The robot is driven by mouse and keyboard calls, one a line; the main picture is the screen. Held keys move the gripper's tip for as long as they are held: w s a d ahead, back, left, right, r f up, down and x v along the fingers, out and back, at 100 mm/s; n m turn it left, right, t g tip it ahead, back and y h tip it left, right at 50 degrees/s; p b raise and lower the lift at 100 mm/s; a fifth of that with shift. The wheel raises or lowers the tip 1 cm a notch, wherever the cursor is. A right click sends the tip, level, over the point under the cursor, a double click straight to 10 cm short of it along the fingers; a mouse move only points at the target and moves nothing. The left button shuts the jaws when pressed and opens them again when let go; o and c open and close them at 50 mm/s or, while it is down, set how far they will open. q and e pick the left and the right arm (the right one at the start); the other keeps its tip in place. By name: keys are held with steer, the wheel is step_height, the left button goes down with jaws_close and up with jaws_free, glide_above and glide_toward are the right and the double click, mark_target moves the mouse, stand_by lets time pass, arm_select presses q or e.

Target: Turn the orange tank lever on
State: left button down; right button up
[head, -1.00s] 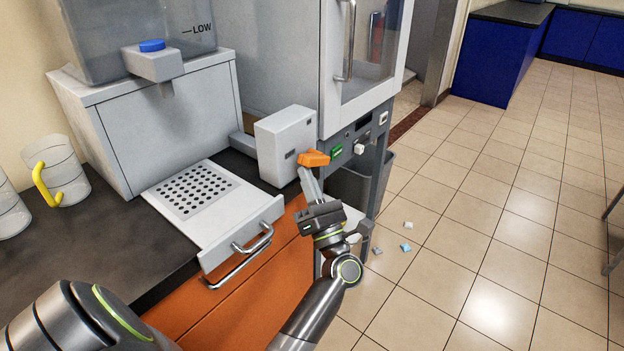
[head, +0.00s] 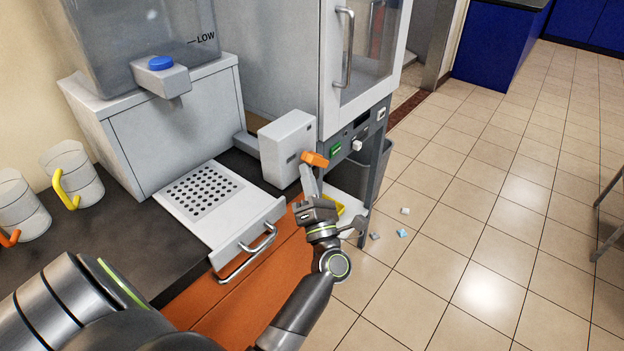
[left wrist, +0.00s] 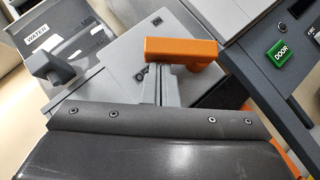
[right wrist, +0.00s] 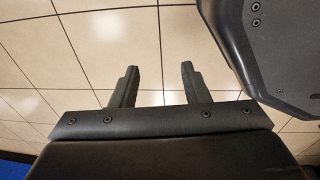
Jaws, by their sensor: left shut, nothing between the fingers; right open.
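The orange lever (head: 315,160) sticks out from the front of a pale grey box (head: 285,135) beside the water tank's stand. In the left wrist view the lever (left wrist: 182,50) lies crosswise just beyond my fingertips, with a small dark mark on the box by its left end. My left gripper (head: 308,172) is shut and empty, its fingertips right under the lever; in the left wrist view the fingers (left wrist: 160,82) touch or nearly touch it. My right gripper (right wrist: 155,85) is open and empty above floor tiles, and does not show in the head view.
The clear tank (head: 145,45) with a blue button stands at the left. A perforated drawer tray (head: 235,250) juts out below it. The glass-door cabinet (head: 330,70), with a green button (head: 335,149), stands close right. Mugs (head: 72,172) stand at the left. Small scraps lie on the floor.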

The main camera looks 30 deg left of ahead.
mark_target(312, 156)
arm_select(q)
steer(key=r+m+h+p, duration=0.1)
steer(key=m+h+p, duration=0.1)
steer(key=p, duration=0.5)
steer(key=w+r+m+h+p, duration=0.1)
steer(key=r+m+h+p, duration=0.1)
steer(key=p, duration=0.4)
steer(key=r+m+h+p, duration=0.1)
steer(key=m+h+p, duration=0.1)
steer(key=m+p, duration=0.2)
steer(key=shift+w+r+m+g+p, duration=0.3)
steer(key=shift+g+p, duration=0.1)
steer(key=shift+p, duration=1.4)
steer(key=shift+h+p, duration=0.3)
steer(key=shift+w+d+p, duration=0.1)
steer(key=shift+w+p, duration=0.25)
steer(key=shift+p, duration=0.55)
